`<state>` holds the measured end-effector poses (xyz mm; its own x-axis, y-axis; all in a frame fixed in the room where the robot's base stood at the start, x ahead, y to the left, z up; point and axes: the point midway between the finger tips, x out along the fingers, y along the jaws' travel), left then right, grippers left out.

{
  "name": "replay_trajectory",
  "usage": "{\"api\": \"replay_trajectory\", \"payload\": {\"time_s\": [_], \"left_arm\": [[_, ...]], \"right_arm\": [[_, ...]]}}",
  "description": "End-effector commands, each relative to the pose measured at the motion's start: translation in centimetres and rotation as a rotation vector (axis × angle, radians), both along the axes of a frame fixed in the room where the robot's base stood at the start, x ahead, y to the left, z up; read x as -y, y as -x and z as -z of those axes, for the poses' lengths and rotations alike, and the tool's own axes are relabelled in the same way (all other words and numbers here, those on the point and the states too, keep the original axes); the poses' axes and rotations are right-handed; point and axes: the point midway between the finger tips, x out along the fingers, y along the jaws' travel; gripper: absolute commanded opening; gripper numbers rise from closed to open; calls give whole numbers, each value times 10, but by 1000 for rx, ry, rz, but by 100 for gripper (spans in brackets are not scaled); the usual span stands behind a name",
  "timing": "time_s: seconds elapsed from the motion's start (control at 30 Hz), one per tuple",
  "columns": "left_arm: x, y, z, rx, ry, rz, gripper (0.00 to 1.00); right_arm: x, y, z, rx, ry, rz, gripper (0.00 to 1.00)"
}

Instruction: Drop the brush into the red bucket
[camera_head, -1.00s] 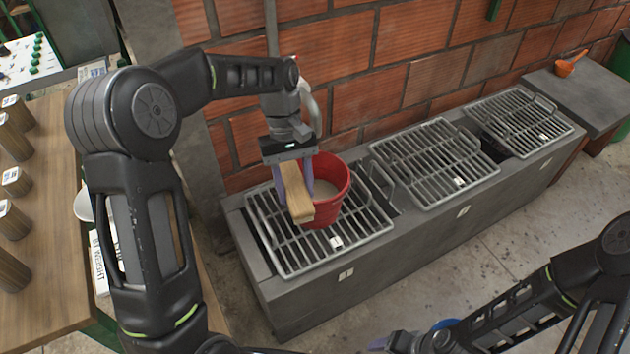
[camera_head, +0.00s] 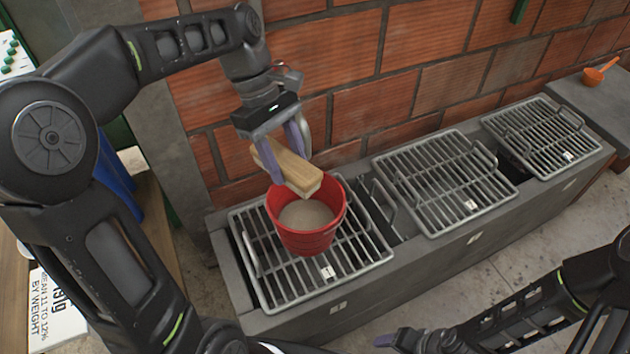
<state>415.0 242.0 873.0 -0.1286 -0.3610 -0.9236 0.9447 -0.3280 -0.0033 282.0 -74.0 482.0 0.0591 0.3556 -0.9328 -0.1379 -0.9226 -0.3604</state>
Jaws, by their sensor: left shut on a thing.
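The red bucket (camera_head: 308,240) stands upright on the left metal grate, with pale, sand-coloured contents inside. My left gripper (camera_head: 288,158) is shut on the wooden brush (camera_head: 290,168), a light block held tilted above the bucket's back rim. The brush's front end overlaps the bucket's opening in the picture; the exact height gap is hard to tell. My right gripper (camera_head: 385,341) is low at the bottom edge, far from the bucket, and its jaws are not clear.
The left grate (camera_head: 270,285) lies on a long grey concrete bench with two more bare grates (camera_head: 445,185) to the right. A brick wall (camera_head: 350,75) rises close behind. An orange scoop (camera_head: 598,72) lies at the far right. A wooden table is at the left.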

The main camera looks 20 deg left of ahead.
Motion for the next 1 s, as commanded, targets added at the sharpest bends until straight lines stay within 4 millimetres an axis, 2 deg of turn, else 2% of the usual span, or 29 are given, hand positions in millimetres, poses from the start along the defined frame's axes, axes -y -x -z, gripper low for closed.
{"api": "replay_trajectory", "payload": {"time_s": [0.33, 0.47, 0.63, 0.67, 0.9, 1.0], "left_arm": [[0, 0, 0, 0, 0, 1, 7], [0, 0, 7, -1, 1, 1, 7], [0, 1, 39, -3, 0, 1, 7], [0, 1, 44, -5, 1, 1, 7], [0, 1, 107, -5, 1, 0, 7], [0, 1, 125, -3, 1, 2, 7]], "right_arm": [[0, 1, 0, -1, 0, 0, 67], [0, 0, 5, -1, 0, 0, 67], [0, 0, 23, -1, 0, 0, 67], [0, 1, 21, -1, 0, 1, 67], [0, 0, 31, -1, 0, 0, 67], [0, 0, 33, -1, 0, 0, 67]]}}
